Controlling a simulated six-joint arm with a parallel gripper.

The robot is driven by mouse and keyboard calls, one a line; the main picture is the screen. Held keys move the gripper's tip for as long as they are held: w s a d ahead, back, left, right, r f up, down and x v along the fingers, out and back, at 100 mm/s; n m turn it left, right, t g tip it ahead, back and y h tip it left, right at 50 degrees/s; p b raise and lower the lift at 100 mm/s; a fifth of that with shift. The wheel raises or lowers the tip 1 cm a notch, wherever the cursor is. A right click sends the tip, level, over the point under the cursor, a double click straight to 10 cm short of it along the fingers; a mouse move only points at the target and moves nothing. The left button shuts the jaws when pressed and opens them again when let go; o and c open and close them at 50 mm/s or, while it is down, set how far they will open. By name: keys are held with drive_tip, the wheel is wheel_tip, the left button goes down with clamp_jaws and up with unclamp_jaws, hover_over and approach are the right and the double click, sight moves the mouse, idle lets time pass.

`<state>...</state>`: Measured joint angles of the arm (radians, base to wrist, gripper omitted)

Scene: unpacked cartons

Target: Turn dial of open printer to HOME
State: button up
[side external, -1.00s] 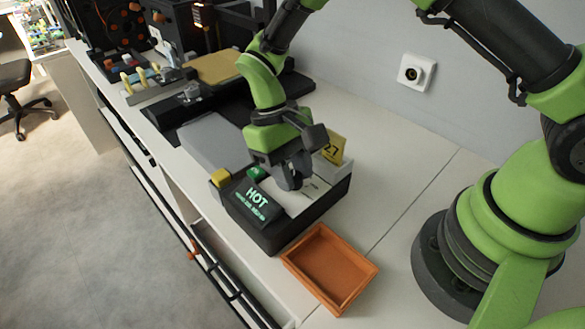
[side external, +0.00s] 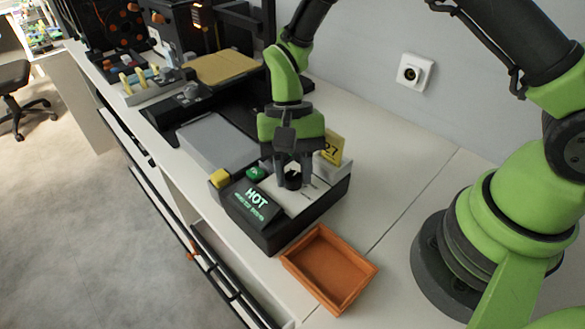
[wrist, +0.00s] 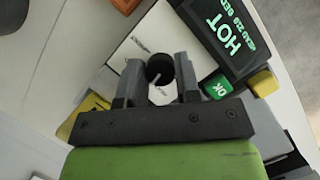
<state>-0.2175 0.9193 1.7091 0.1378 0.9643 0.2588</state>
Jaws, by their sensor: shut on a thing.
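The printer (side external: 321,206) is a dark, low box with a pale top panel, and it also shows in the wrist view (wrist: 143,53). Its black round dial (side external: 293,181) stands on that panel. In the wrist view the dial (wrist: 159,68) has a white pointer line, with small print on the panel around it that I cannot read. My gripper (side external: 292,177) points down over the panel and is shut on the dial. The wrist view shows a finger of my gripper (wrist: 160,76) on each side of it. A screen (side external: 252,204) reads HOT.
A green OK button (side external: 255,174) and a yellow block (side external: 220,178) sit beside the screen. A yellow card marked 27 (side external: 332,148) stands behind the dial. An orange tray (side external: 370,270) lies in front of the printer.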

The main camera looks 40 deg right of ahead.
drive_tip(key=shift+m, duration=0.3)
drive_tip(key=o, duration=0.9)
drive_tip(key=shift+v, duration=5)
drive_tip(key=shift+d, duration=0.1)
